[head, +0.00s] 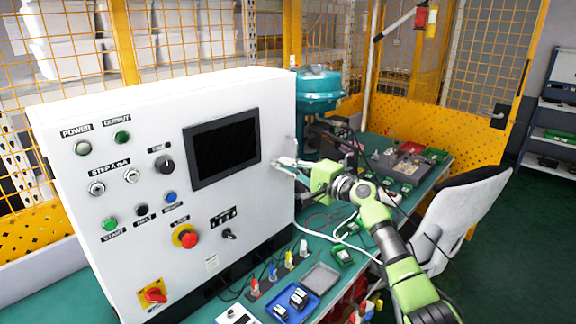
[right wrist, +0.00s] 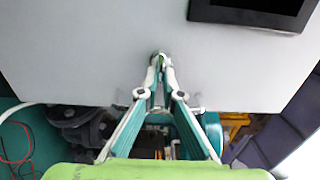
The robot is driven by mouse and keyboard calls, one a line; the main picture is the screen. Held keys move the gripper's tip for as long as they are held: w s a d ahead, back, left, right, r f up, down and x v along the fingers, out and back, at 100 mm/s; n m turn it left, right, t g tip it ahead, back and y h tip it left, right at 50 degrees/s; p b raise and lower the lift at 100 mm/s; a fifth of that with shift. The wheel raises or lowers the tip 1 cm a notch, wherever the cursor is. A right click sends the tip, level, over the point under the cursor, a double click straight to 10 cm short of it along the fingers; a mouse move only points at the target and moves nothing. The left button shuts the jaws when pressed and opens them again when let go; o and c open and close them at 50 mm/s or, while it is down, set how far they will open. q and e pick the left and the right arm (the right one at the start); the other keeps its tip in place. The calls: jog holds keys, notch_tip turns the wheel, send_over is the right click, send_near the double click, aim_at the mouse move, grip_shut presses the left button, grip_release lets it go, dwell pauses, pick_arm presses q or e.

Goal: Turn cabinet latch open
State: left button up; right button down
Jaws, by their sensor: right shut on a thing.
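The white cabinet (head: 105,205) stands at the left of the head view, with its front panel facing me. My green right arm reaches in from the lower right, and its gripper (head: 278,162) is at the right part of the cabinet front, beside the dark screen. In the right wrist view the two fingertips (right wrist: 160,64) meet on a small grey latch (right wrist: 161,54) on the pale cabinet face. The fingers cover most of the latch, so its angle cannot be told. The cabinet door looks closed. My left gripper is not in view.
A dark screen (head: 222,147) and several buttons and switches are on the panel. A teal valve actuator (head: 318,90) stands behind the cabinet. The green bench holds a blue tray (head: 292,304), a grey tray (head: 320,280) and cables. A white chair (head: 465,215) is at the right.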

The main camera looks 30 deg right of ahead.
jog(key=shift+r, duration=0.25)
jog(key=c, duration=2.2)
grip_release()
jog(key=shift+f, duration=0.1)
jog(key=shift+w+f, duration=0.15)
jog(key=shift+f, duration=0.05)
jog(key=v, duration=1.2)
